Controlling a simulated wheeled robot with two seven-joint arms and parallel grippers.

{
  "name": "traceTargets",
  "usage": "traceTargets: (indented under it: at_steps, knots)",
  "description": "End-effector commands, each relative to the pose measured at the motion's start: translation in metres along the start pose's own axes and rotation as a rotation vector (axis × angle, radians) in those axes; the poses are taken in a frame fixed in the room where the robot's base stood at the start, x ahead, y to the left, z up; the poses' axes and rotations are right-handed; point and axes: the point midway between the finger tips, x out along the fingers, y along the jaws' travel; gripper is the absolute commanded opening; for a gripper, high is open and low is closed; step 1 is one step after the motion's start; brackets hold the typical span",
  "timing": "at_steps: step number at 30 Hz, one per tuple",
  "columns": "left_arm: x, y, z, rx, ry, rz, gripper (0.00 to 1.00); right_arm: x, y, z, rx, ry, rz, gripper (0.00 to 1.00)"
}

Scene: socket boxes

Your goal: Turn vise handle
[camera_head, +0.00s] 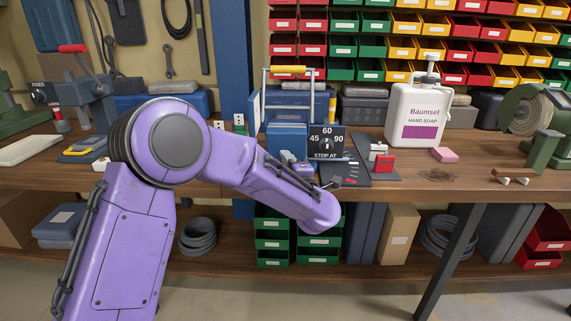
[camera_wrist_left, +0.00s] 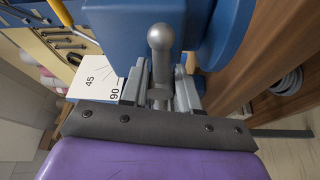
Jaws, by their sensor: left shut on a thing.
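The blue vise (camera_head: 287,137) stands at the bench's front edge in the head view, beside a dark dial card (camera_head: 327,140) reading 45, 60, 90 and "STOP AT". My left gripper (camera_wrist_left: 160,92) is at the vise's front, its two grey fingers shut on the metal vise handle (camera_wrist_left: 160,42). The handle's round ball end stands up beyond the fingers in the left wrist view. In the head view my purple arm hides most of the handle and fingers. My right gripper is out of view.
A white soap bottle (camera_head: 416,115), a pink block (camera_head: 445,155) and a red-and-grey clamp (camera_head: 384,160) stand right of the vise. A green grinder (camera_head: 540,125) is at the far right. A red-levered tool (camera_head: 85,90) stands left. The bench's front right is mostly clear.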

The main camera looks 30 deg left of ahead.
Motion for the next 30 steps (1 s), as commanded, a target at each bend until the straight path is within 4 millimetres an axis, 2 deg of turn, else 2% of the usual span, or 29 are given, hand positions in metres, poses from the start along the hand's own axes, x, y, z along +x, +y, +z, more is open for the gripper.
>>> traceTargets:
  at_steps: [9,10,12,23,26,30]
  knots:
    - [0.001,0.005,0.001,-0.006,-0.004,0.009,0.0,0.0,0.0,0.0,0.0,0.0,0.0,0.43]
    - [0.001,0.005,0.001,-0.006,-0.004,0.009,0.33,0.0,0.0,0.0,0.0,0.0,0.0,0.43]
    - [0.001,0.005,0.001,-0.006,-0.004,0.008,0.54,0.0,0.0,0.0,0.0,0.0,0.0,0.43]
    - [-0.001,0.002,-0.001,-0.003,0.001,0.003,0.54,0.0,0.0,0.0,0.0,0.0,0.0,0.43]
    - [-0.013,0.002,0.0,-0.002,-0.002,0.004,0.54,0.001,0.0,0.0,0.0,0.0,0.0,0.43]
    - [-0.047,0.002,0.001,-0.001,-0.005,0.006,0.54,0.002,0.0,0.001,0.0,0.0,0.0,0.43]
